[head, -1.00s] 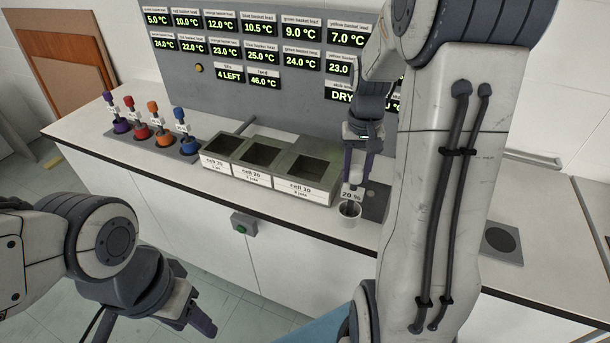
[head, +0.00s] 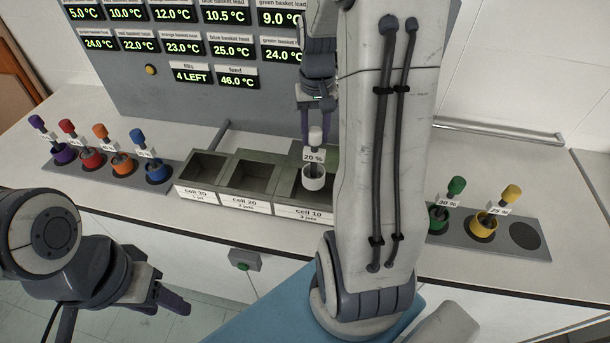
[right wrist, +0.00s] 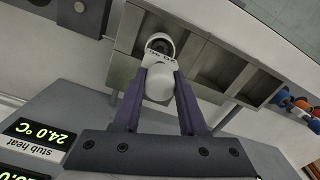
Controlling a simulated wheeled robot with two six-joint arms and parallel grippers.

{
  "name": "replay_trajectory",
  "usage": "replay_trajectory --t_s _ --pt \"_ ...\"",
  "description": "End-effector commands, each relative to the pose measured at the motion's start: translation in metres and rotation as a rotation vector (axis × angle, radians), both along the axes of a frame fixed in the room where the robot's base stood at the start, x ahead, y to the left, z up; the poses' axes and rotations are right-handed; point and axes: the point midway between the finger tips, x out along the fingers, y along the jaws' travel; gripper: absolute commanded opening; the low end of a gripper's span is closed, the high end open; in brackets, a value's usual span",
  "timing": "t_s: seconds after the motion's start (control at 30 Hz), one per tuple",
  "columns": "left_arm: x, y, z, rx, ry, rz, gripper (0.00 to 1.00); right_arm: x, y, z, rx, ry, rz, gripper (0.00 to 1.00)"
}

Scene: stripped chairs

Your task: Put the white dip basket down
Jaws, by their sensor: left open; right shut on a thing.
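The white dip basket (head: 314,180) is a small white cup with a dark inside, a white knob and a "20 %" tag. My right gripper (head: 316,122) is shut on its knob and holds it upright in front of or over the cell 10 box (head: 290,212); I cannot tell its exact height. In the right wrist view the basket (right wrist: 148,42) hangs between the two purple fingers. My left gripper (head: 176,298) is open and empty, low at the left, in front of the counter. My right arm hides part of the counter to the right of cell 10.
Cell 20 (head: 245,206) and cell 30 (head: 196,195) stand to the left of cell 10. Purple, red, orange and blue baskets sit in the left rack (head: 105,166). Green (head: 438,217) and yellow (head: 485,224) baskets sit at right, beside an empty round well (head: 525,236).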

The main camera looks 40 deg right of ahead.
Motion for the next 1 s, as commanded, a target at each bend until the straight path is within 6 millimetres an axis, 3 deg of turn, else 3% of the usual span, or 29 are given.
replay_trajectory --t_s 0.13,0.57,1.0 --pt "0.0 0.0 0.009 0.0 0.0 -0.001 0.5 -0.002 0.0 -0.027 0.004 0.006 -0.001 0.0" --pt "0.0 0.0 0.021 0.0 0.0 -0.004 0.5 -0.001 0.0 -0.079 0.002 0.003 -0.001 0.0" --pt "0.0 0.0 0.017 0.0 0.0 -0.003 0.5 0.0 0.0 -0.089 0.0 0.0 0.0 0.0"
